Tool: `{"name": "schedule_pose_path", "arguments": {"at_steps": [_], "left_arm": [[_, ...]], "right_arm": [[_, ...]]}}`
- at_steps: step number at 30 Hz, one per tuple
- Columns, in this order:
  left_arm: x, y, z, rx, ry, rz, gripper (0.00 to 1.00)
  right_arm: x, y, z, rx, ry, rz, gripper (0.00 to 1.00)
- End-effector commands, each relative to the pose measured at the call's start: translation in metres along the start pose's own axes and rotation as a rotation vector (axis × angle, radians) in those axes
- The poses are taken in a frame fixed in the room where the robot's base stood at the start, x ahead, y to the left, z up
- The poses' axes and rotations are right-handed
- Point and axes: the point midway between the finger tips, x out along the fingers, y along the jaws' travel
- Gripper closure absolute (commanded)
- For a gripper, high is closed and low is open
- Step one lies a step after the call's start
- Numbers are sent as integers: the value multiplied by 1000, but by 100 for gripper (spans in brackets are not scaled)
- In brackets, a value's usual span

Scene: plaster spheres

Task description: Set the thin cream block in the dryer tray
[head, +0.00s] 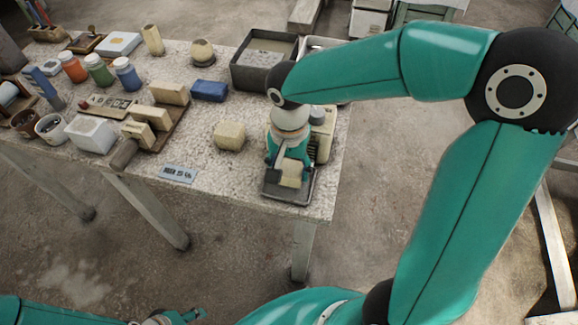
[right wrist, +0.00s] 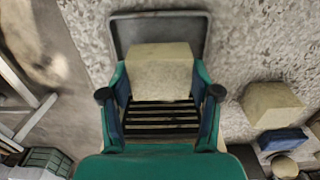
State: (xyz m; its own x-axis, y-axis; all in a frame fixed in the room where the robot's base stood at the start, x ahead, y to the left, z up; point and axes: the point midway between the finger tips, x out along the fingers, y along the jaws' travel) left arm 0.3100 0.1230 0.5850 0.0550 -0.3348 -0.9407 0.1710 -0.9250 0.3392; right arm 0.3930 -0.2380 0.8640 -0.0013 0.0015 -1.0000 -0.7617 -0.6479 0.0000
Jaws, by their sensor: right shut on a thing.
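The thin cream block (head: 291,173) is between the fingers of my right gripper (head: 288,168), over the dark grey dryer tray (head: 287,199) at the table's front right corner. In the right wrist view, the right gripper (right wrist: 160,95) is shut on the block (right wrist: 160,72) from both sides. The tray's rim (right wrist: 160,16) shows beyond the block, and dark slats show on the near side. I cannot tell whether the block touches the tray floor. My left gripper (head: 184,316) is only partly in view at the bottom left, away from the table; its opening is unclear.
A larger cream block (head: 229,135) stands left of the tray, with a blue block (head: 209,91) behind. A dark bin (head: 262,62) stands at the back. A blue-grey label (head: 178,174) lies near the front edge. Jars and more blocks fill the left.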

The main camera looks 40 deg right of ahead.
Motion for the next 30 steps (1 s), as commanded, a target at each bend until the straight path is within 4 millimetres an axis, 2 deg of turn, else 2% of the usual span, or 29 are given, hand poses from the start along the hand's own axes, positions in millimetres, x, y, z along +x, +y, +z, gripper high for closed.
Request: {"name": "schedule_pose_path", "arguments": {"at_steps": [11,30], "left_arm": [[1,0,0,0,0,0,48],[12,-4,0,0,0,0,48]], "right_arm": [[1,0,0,0,1,-1,83],[14,0,0,0,0,0,83]]}}
